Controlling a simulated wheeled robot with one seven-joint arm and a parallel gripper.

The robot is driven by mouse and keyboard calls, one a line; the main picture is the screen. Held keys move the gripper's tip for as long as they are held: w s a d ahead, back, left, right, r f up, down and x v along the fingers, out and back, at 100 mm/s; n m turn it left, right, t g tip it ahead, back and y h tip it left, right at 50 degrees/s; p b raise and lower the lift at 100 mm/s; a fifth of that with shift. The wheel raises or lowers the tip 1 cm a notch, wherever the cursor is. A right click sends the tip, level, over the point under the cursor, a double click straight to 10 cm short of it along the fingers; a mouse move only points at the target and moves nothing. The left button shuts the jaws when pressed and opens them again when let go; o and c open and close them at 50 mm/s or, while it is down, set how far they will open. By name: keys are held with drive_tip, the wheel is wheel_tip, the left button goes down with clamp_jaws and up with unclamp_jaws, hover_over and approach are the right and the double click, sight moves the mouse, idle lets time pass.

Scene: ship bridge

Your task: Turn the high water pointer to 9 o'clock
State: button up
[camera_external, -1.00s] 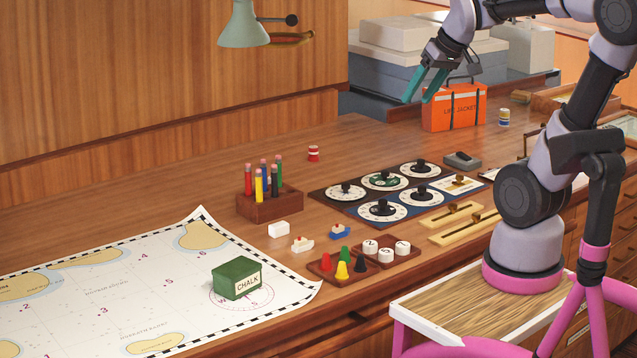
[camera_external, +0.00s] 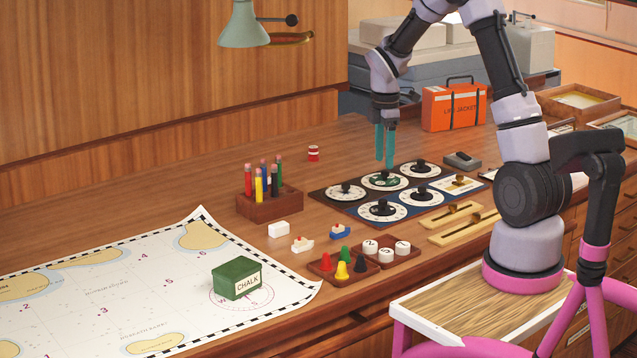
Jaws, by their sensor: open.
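The dial panel (camera_external: 364,206) lies flat on the wooden desk and carries several round white dials with black pointer knobs. Dials sit at the back left (camera_external: 346,190), back middle (camera_external: 372,185), back right (camera_external: 420,168), front left (camera_external: 382,210) and front right (camera_external: 421,195). The dial labels are too small to read, so I cannot tell which is the high water pointer. My gripper (camera_external: 385,166) points straight down, its teal fingers open, just above or behind the back middle dial. Nothing shows between the fingers, and I cannot tell whether they touch the knob.
A grey device (camera_external: 462,160) and an orange life jacket case (camera_external: 454,108) stand behind and right. Brass slider strips (camera_external: 455,214) lie at the front right. A pencil block (camera_external: 269,203), toy boats and coloured pegs (camera_external: 342,268) lie to the left and front.

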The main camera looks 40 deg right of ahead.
sight(383, 200)
wheel_tip(383, 200, down, 10)
drive_tip(key=shift+f, duration=0.2)
idle(0.3)
clamp_jaws()
